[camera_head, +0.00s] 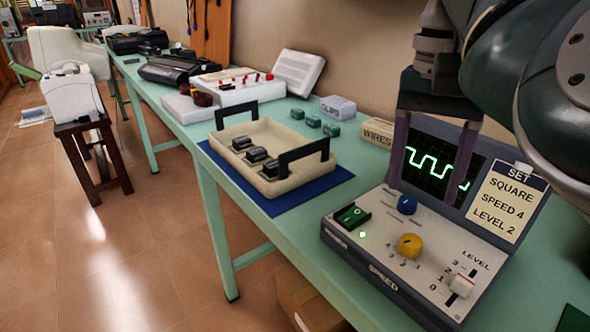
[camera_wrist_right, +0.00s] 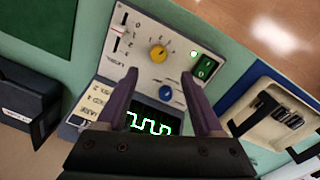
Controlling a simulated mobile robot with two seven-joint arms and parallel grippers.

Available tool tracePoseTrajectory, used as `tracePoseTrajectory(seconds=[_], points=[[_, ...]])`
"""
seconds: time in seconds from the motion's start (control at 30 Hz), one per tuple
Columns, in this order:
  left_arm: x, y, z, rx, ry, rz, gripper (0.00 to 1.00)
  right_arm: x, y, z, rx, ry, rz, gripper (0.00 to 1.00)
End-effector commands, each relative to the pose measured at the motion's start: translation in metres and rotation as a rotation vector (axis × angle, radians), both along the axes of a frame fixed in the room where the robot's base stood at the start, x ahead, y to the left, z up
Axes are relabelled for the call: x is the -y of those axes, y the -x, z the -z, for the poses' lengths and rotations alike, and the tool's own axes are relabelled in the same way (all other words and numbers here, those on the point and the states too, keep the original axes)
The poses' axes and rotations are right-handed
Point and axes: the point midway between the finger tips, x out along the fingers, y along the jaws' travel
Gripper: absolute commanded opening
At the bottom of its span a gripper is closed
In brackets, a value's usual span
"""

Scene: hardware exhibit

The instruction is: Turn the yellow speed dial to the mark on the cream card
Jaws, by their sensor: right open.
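The yellow speed dial (camera_head: 410,245) sits on the light panel of a console, above the SPEED label; it also shows in the right wrist view (camera_wrist_right: 158,53). Small marks ring it, but I cannot tell which one it points to. The cream card (camera_head: 507,200) stands at the console's right and reads SET, SQUARE, SPEED 4, LEVEL 2. My right gripper (camera_head: 427,188) is open and empty, above the panel in front of the screen. In the right wrist view its fingertips (camera_wrist_right: 160,74) are spread, with the dial just beyond them, apart from it. My left gripper is out of view.
A blue knob (camera_head: 407,204) stands close behind the dial. A green switch (camera_head: 352,215) is at the left and a white level slider (camera_head: 462,285) at the right. The screen (camera_head: 440,165) shows a green square wave. A cream tray (camera_head: 270,160) lies left on a blue mat.

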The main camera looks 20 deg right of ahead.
Motion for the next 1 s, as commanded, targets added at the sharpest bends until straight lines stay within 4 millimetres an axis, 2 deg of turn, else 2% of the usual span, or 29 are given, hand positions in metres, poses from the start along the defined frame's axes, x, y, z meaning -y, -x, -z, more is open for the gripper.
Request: tracePoseTrajectory(seconds=[0.3, 0.5, 0.87, 1.0], points=[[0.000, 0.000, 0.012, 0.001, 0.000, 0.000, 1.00, 0.002, 0.004, 0.059, -0.004, -0.001, 0.000, 0.68], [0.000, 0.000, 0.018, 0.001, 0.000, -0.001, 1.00, 0.003, 0.004, 0.085, -0.001, -0.001, -0.001, 0.68], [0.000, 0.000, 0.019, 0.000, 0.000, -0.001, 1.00, 0.004, 0.004, 0.092, 0.001, 0.000, 0.000, 0.68], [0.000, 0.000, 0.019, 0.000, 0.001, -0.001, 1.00, 0.004, 0.004, 0.092, 0.001, 0.000, 0.000, 0.55]])
